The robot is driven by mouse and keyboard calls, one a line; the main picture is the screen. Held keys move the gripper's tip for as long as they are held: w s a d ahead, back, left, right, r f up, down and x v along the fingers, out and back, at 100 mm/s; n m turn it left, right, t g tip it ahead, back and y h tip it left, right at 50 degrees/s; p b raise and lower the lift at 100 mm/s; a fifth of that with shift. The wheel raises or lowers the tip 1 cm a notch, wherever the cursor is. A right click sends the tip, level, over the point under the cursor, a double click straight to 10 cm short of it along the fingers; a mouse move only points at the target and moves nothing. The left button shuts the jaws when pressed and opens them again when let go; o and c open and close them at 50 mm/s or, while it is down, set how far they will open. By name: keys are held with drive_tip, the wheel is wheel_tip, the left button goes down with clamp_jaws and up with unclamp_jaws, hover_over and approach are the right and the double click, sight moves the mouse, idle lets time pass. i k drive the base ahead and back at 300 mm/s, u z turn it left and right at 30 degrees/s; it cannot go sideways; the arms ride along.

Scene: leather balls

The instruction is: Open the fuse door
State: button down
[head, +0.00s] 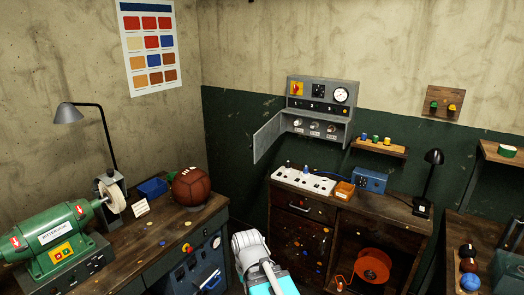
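A grey fuse box (318,108) is mounted on the back wall, above a wooden cabinet. Its fuse door (268,138), a grey panel, stands swung out at the left side of the lower compartment. The compartment is uncovered, and a row of pale fuses (315,127) shows inside. The upper face carries a yellow and red switch (297,88), a dark socket plate and a round white gauge (341,95). Part of my arm, grey and cyan, shows at the bottom centre, below and apart from the box. My gripper's fingers are not visible.
A power strip (303,181) and a blue box (370,180) sit on the cabinet below. A small shelf (379,147) is right of the box. The left bench holds a brown ball (191,187) and a green grinder (57,238). A black lamp (431,180) stands right.

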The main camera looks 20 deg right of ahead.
sight(265, 136)
drive_tip(key=z, duration=0.1)
drive_tip(key=i, duration=1)
drive_tip(key=u, duration=0.1)
